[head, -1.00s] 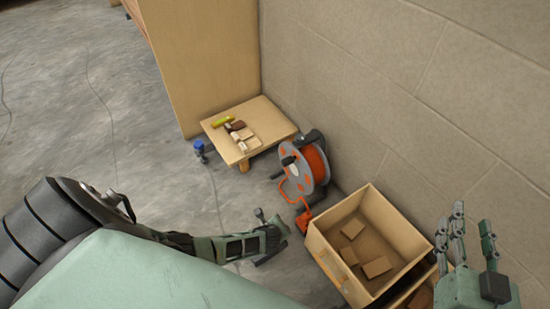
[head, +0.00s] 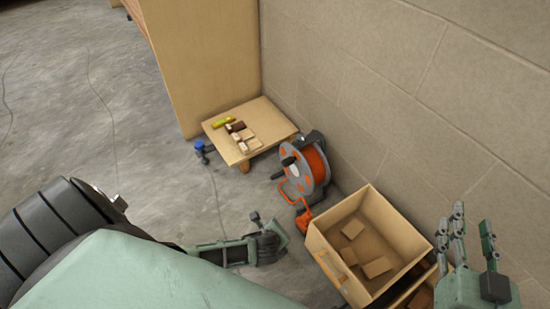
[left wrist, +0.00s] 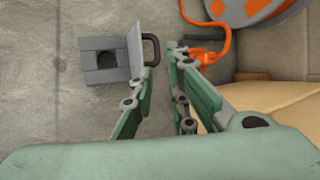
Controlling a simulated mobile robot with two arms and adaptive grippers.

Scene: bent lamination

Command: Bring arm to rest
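My left arm comes in from the left in the head view, and its gripper (head: 268,232) hangs low above the floor, left of the open box.
An open wooden box (head: 374,213) holds several flat pieces. An orange cable reel (head: 315,165) stands behind it by the wall. A low table (head: 273,115) carries wooden blocks. A grey block-shaped thing (left wrist: 88,43) with a dark handle lies left of my left fingers.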

